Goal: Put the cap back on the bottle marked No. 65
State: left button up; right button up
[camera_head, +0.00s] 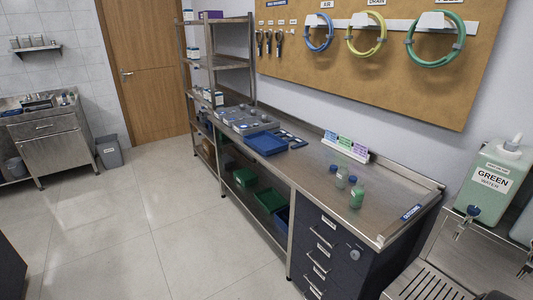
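Small bottles stand on the right part of the steel workbench (310,180). One bottle with green contents (356,197) stands nearest the front. A clear or pale bottle (341,180) stands just behind it to the left. A small blue item (333,169), perhaps a cap, is beside the pale bottle. Another small blue item (352,180) is near the green bottle; I cannot tell whether it sits on a bottle or on the bench. No number 65 is readable at this size. Neither of my grippers is in view.
A blue tray (266,143) and a grey rack (240,122) sit farther left on the bench. A labelled card stand (345,149) is at the wall. A green water tank (492,180) stands at right. The tiled floor (180,230) before the bench is clear.

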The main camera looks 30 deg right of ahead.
aim_at(358, 192)
jog(key=u, duration=0.15)
jog(key=i, duration=1.65)
jog(key=z, duration=0.95)
jog(key=i, duration=0.85)
jog(key=z, duration=1.35)
jog(key=i, duration=0.45)
jog(key=z, duration=0.3)
